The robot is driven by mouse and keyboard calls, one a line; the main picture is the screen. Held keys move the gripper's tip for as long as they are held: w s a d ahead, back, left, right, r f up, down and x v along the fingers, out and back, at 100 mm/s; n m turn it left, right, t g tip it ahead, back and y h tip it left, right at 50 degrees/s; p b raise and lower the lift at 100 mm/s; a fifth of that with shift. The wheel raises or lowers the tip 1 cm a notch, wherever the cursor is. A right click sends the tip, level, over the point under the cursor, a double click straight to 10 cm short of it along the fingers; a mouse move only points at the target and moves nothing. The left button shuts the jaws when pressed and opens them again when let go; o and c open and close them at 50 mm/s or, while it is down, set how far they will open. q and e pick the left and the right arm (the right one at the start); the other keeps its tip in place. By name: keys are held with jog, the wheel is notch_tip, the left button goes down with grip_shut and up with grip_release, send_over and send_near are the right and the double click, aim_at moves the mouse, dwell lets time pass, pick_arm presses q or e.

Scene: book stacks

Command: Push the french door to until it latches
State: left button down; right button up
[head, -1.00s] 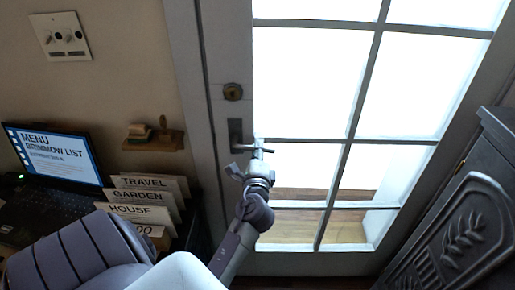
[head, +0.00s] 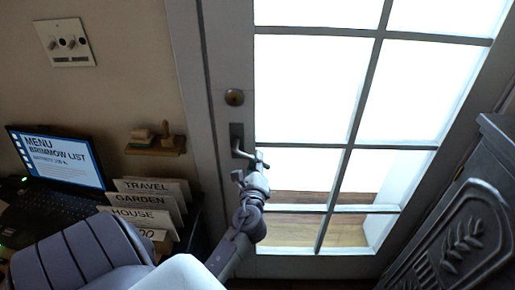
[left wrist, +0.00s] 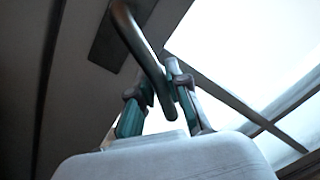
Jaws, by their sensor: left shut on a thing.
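The french door (head: 225,60) has a grey frame with bright glass panes and stands at the centre and right of the head view. In the left wrist view the curved dark handle (left wrist: 143,42) comes down between the two fingers of my left gripper (left wrist: 158,95). I cannot tell whether the door sits fully in its frame. My right gripper is not in view.
A desk at the left holds a lit screen (head: 58,160) and upright label cards (head: 140,218). A small wall shelf (head: 155,147) is left of the door. A dark carved cabinet (head: 450,235) stands close at the lower right.

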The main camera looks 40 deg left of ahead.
pick_arm(q)
jog(key=shift+s+a+f+m, duration=0.15)
jog(key=shift+a+f+m, duration=0.1)
jog(key=shift+m, duration=0.55)
jog(key=shift+x, duration=0.9)
jog(key=c, duration=1.1)
grip_release()
jog(key=shift+s, duration=0.1)
jog(key=shift+f, duration=0.1)
